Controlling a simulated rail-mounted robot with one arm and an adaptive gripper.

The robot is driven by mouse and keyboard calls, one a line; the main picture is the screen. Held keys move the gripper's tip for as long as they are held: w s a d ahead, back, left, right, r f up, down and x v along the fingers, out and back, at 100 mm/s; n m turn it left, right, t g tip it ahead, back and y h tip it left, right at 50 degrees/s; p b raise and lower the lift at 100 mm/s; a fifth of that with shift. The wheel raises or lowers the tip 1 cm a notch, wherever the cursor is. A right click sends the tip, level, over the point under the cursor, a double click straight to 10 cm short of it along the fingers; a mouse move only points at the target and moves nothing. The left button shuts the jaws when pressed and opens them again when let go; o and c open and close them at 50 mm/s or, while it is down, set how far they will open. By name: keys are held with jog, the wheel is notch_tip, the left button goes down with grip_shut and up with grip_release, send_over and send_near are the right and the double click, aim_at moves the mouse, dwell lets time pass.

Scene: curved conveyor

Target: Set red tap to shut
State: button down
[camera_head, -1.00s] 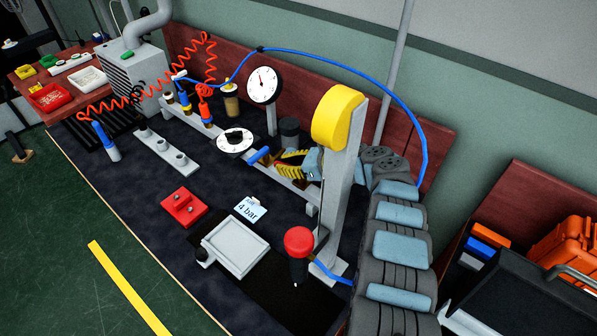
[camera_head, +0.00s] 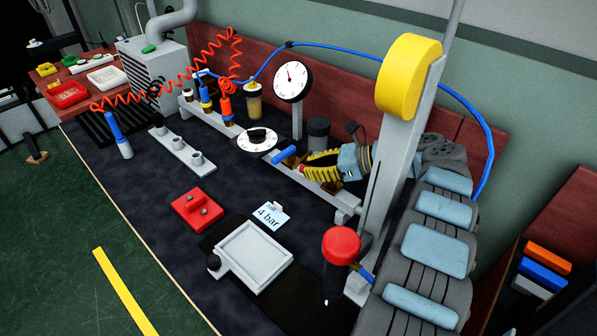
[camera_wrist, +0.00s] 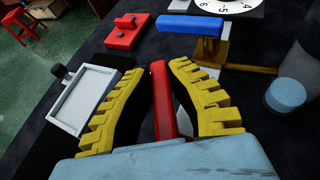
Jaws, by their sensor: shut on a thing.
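The red tap's handle (camera_wrist: 163,98) stands between my yellow fingers in the wrist view, running lengthwise toward the palm. My gripper (camera_wrist: 160,72) is shut on it. The tap's body and stem are mostly covered. A blue tap handle (camera_wrist: 190,25) lies crosswise just beyond my fingertips on a brass fitting; it also shows in the head view (camera_head: 283,155).
A white-faced gauge (camera_head: 291,82) and a round dial (camera_head: 257,140) stand beyond the gripper. A grey post with a yellow head (camera_head: 408,75) rises close to my arm. A red mushroom button (camera_head: 341,245), a grey tray (camera_head: 253,255) and a "4 bar" card (camera_head: 270,216) lie in front.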

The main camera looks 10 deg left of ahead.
jog(key=shift+s+a+b, duration=0.1)
jog(key=shift+b, duration=0.3)
dwell(0.3)
jog(key=c, duration=1)
grip_release()
notch_tip(320, 180, up, 10)
jog(key=shift+c, duration=0.2)
